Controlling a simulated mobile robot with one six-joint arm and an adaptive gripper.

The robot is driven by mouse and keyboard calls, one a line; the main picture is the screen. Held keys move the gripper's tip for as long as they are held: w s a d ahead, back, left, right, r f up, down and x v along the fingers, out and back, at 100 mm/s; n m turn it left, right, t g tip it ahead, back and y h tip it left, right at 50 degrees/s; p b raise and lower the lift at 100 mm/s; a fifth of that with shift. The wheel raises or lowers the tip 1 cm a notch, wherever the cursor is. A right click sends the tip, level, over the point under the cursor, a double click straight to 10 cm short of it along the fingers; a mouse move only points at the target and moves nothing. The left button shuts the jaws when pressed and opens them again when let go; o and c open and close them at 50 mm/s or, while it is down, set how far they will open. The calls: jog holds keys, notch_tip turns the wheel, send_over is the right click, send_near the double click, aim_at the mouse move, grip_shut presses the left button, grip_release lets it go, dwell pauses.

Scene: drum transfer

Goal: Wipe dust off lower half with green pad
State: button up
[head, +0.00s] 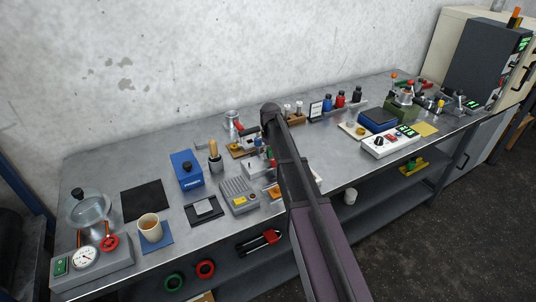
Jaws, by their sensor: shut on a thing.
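My arm reaches up from the bottom over the middle of the bench, and its joint is near the back edge. My gripper cannot be made out; it seems hidden behind the arm, so what it holds does not show. I cannot pick out a green pad. Which surface carries dust cannot be told at this size. A flat black square sheet (145,199) lies on the left part of the metal bench (103,170). A small grey frame with a dark plate (204,209) lies right of it, near the front edge.
A glass-bowl device with a gauge (88,255) stands at the left end, beside a cup (150,228) on a blue mat. A blue box (187,170) and a grey keyed device (238,195) stand left of my arm. A white control box (391,141) stands right.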

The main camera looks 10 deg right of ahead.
aim_at(262, 161)
jog(key=shift+f, duration=0.15)
dwell(0.6)
jog(key=shift+s+a, duration=0.3)
jog(key=shift+a, duration=0.65)
jog(key=shift+s+a, duration=0.3)
jog(key=shift+a, duration=0.6)
jog(key=shift+r+p, duration=3)
jog(key=shift+r, duration=0.15)
notch_tip(262, 161, up, 3)
jog(key=p, duration=0.3)
jog(key=shift+s+f, duration=0.1)
